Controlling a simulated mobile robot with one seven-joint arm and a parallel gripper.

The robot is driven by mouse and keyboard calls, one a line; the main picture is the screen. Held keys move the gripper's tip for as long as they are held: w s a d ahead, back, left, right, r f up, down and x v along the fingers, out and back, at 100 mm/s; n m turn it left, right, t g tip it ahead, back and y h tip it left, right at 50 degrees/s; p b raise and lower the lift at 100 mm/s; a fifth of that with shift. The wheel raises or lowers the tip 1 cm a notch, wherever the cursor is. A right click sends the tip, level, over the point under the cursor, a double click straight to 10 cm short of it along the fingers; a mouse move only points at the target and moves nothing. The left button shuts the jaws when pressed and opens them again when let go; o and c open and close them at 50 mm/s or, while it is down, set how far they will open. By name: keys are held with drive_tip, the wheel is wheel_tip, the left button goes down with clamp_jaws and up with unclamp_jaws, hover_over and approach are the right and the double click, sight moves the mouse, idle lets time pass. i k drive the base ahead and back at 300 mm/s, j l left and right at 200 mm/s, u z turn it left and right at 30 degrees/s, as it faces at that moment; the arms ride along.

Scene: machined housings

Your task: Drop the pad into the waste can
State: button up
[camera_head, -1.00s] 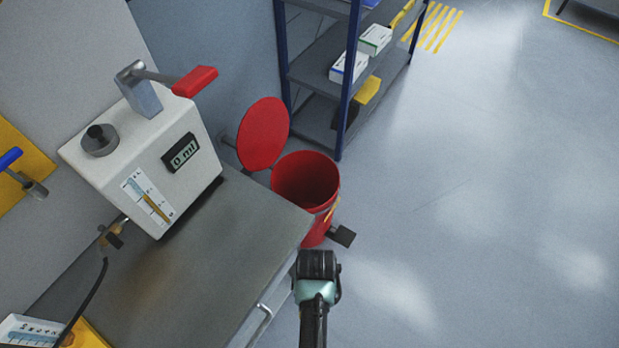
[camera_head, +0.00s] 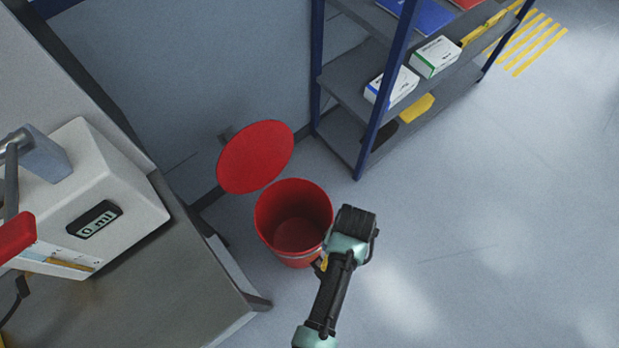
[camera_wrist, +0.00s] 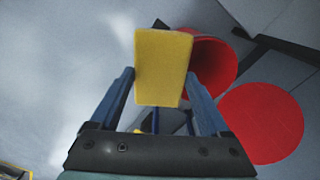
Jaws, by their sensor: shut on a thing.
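The waste can (camera_head: 293,222) is red and stands on the floor with its round red lid (camera_head: 255,157) swung open behind it. Its inside looks empty. My gripper (camera_head: 356,222) is beside the can's right rim in the head view, and the jaws' hold is hidden there. In the wrist view my gripper (camera_wrist: 160,85) is shut on the yellow pad (camera_wrist: 163,68), which sits between the blue fingers. The can (camera_wrist: 212,70) shows behind the pad's right side, and the lid (camera_wrist: 262,122) lies further right.
A grey bench (camera_head: 165,290) with a white dispenser (camera_head: 95,200) reading 0 ml stands at the left. A blue-posted shelf (camera_head: 350,95) with boxes (camera_head: 391,87) stands behind the can. The floor at the right is clear.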

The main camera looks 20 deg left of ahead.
sight(300, 242)
drive_tip(key=i+l+u, duration=0.15)
drive_tip(key=i+l, duration=0.2)
drive_tip(key=i, duration=0.2)
drive_tip(key=i+l+u, duration=0.15)
drive_tip(key=i+l, duration=0.25)
drive_tip(key=i+u, duration=0.15)
drive_tip(key=u, duration=1.55)
